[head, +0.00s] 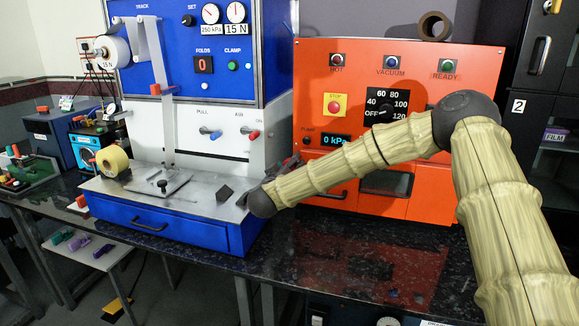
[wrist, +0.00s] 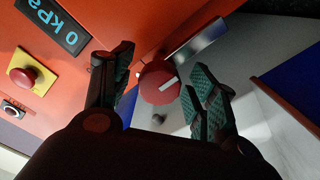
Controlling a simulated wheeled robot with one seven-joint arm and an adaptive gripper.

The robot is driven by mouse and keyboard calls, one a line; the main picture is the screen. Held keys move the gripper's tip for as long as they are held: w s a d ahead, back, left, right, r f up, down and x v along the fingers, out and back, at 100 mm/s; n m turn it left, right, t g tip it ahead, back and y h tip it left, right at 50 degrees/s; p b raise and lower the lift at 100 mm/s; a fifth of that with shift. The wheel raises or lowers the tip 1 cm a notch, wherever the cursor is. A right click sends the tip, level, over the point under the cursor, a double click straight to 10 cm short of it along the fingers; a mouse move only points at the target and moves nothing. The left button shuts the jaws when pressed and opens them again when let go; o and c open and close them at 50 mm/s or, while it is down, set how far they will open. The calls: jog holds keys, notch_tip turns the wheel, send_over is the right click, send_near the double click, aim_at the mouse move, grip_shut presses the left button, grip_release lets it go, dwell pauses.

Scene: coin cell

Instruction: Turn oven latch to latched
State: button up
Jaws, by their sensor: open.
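The orange oven (head: 330,78) stands on the counter in the head view, with a dark window and handle low on its front. In the wrist view a round red knob (wrist: 158,84) with a white bar across it sits at the oven front; it looks like the latch. My gripper (wrist: 158,88) is open, one finger on each side of the knob, with nothing held. I cannot tell whether the fingers touch it. In the head view my gripper (head: 288,166) is mostly hidden behind my arm at the oven's lower left, and the knob does not show.
A blue and white machine (head: 130,225) stands close on the left. The kPa display (head: 335,140) and red STOP button (head: 332,106) are near my arm on the oven front. A silver bar (wrist: 200,40) lies beyond the knob. Dark counter (head: 350,255) is clear in front.

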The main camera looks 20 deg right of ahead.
grip_shut()
dwell(0.3)
